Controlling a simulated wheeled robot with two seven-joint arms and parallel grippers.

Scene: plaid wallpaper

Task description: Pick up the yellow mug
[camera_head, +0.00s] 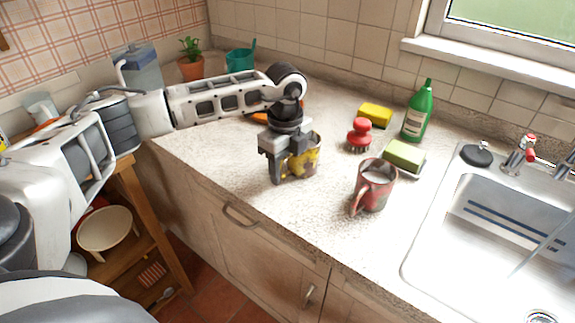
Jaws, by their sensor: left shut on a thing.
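The yellow mug (312,160) stands on the pale speckled counter (240,180), with darker grey-brown patches on its side. My left gripper (288,172) reaches down over it from above and is shut on it. The gripper hides the mug's left part, and I cannot tell whether the mug's base touches the counter. My right gripper is not in view.
A red mug (373,187) stands to the right, near the sink (480,240). Behind are a red brush (359,135), a yellow sponge (376,115), a green sponge (404,154) and a green bottle (418,112). The counter's front edge is close.

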